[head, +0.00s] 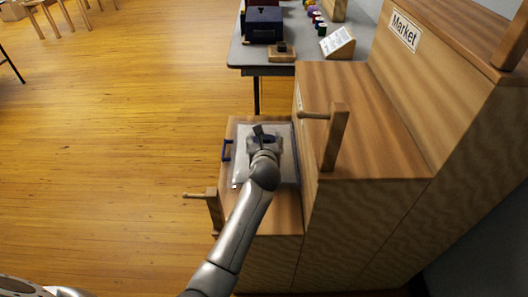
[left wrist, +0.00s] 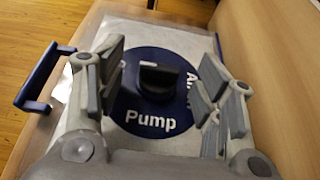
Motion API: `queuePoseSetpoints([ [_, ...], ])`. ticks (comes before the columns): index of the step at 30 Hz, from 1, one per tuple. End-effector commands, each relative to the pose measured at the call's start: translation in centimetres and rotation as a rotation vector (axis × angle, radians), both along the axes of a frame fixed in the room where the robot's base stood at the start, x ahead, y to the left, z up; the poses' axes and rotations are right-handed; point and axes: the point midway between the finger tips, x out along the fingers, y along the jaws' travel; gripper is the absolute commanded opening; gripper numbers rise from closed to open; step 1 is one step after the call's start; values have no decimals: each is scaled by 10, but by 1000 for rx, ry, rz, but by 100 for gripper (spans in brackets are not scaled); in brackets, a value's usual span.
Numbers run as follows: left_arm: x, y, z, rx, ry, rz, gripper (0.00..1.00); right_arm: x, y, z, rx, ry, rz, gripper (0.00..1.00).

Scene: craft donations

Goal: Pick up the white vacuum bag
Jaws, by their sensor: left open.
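The white vacuum bag (head: 243,168) lies flat on the low wooden step in the head view. In the left wrist view the bag (left wrist: 190,38) shows a dark blue round label with "Pump" on it and a black valve knob (left wrist: 160,80) at its centre. A blue handle or slider (left wrist: 40,85) sticks out at its left edge. My left gripper (head: 262,138) is over the bag. Its fingers (left wrist: 160,92) are spread on either side of the knob, with nothing between them that I can see gripped. I cannot tell how close the fingertips are to the bag. My right gripper is not in view.
A tall wooden "Market" stand (head: 400,75) rises right of the step. Wooden pegs (head: 335,140) and (head: 213,205) stick up near my arm. A grey table (head: 300,58) with a dark box (head: 264,25) and a sign (head: 337,42) stands behind.

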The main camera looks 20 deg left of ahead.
Motion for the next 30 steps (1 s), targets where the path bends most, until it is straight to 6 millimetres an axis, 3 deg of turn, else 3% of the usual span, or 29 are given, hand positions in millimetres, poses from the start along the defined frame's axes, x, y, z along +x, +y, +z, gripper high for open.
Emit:
queuePoseSetpoints([
  [6,0,0,0,0,0,0,60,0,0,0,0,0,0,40],
  [20,0,0,0,0,1,1,1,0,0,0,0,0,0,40],
  [30,0,0,1,0,0,0,0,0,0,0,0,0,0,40],
])
